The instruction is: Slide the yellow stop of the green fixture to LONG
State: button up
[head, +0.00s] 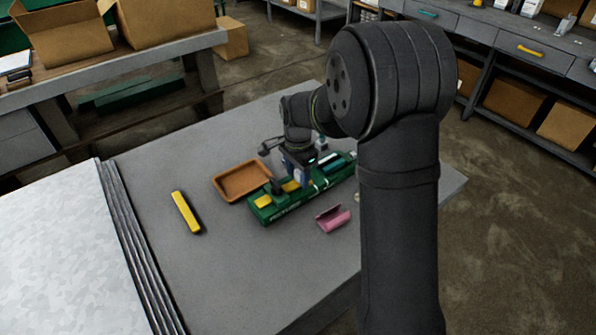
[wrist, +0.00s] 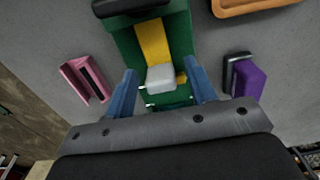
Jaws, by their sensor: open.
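The green fixture (head: 287,210) lies on the grey table, with lettering on its front side too small to read. Yellow parts (head: 262,201) show on its top. In the wrist view the fixture (wrist: 123,40) runs up from between my fingers, with a yellow strip (wrist: 153,43) along it and a pale grey block (wrist: 160,77) at the strip's near end. A small yellow piece (wrist: 181,77) shows beside the block; I cannot tell which yellow part is the stop. My gripper (wrist: 163,82) is open, its blue fingers apart on either side of the block. Any LONG mark is not readable.
An orange tray (head: 243,181) lies left of the fixture, a yellow bar (head: 185,212) farther left. A pink channel piece (head: 333,219) lies in front. The wrist view shows a purple and dark piece (wrist: 247,77) close to the right finger. The table's front left is clear.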

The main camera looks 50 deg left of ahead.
notch_tip(320, 180, up, 17)
jog(key=shift+r, duration=0.2)
dwell(0.3)
jog(key=shift+f, duration=0.1)
dwell(0.4)
notch_tip(320, 180, down, 17)
jog(key=shift+r, duration=0.1)
jog(key=shift+w+f, duration=0.15)
jog(key=shift+f, duration=0.15)
jog(key=shift+w, duration=0.55)
jog(key=shift+s+r, duration=0.1)
jog(key=shift+s, duration=0.05)
